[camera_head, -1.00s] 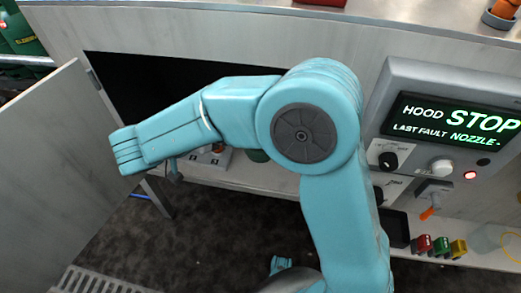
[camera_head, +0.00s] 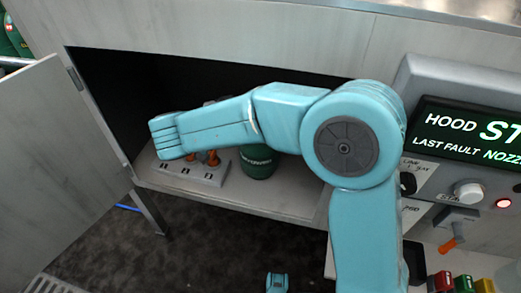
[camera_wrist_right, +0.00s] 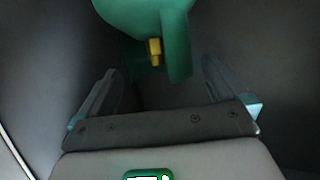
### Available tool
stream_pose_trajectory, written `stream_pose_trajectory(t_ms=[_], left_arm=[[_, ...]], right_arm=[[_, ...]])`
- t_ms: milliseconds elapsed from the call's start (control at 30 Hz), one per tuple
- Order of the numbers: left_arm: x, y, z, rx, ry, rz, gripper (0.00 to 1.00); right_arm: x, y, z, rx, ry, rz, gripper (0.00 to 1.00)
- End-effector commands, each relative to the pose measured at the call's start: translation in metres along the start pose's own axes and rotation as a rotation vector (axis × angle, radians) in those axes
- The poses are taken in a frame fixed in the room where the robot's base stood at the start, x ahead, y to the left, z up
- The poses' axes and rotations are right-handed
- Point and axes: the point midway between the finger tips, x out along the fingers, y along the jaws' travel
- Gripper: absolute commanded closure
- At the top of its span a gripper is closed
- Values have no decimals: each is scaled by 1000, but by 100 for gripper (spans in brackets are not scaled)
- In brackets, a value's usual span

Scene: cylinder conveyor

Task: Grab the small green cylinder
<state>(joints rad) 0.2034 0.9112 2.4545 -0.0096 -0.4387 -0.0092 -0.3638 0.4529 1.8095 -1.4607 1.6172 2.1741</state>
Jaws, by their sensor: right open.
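A small green cylinder (camera_head: 258,162) with pale lettering stands inside the open low cabinet in the head view. My right arm crosses in front and hides its upper part. My right gripper is hidden in the head view. In the right wrist view the right gripper (camera_wrist_right: 160,85) is open, its two dark fingers apart with nothing between them. A green body with a collar (camera_wrist_right: 178,45) and a yellow fitting (camera_wrist_right: 154,52) appears ahead at the top of that view, apart from the fingers; it looks like the cylinder's top. My left gripper is not in view.
The cabinet door (camera_head: 60,150) stands open at left. A grey block with orange-brown parts (camera_head: 190,170) sits beside the cylinder. A control panel (camera_head: 430,165) with a STOP display is at right, above red, green and yellow items (camera_head: 463,284). Larger green cylinders (camera_head: 12,40) show at far left.

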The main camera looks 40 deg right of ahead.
Motion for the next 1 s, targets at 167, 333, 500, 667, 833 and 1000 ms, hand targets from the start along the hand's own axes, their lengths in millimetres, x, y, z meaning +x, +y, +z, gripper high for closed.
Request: stream_pose_trajectory(t_ms=[167,333,500,667,833,1000], left_arm=[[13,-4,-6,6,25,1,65],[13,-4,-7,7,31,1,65],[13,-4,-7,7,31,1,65],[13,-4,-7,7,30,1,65],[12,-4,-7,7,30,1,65],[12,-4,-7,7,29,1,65]], right_arm=[[29,2,2,0,0,3,0],[34,2,-1,0,0,-1,0],[35,2,-1,0,0,0,16],[34,2,-1,-1,0,0,68],[34,2,-3,3,5,-1,96],[33,2,-4,3,4,-1,97]])
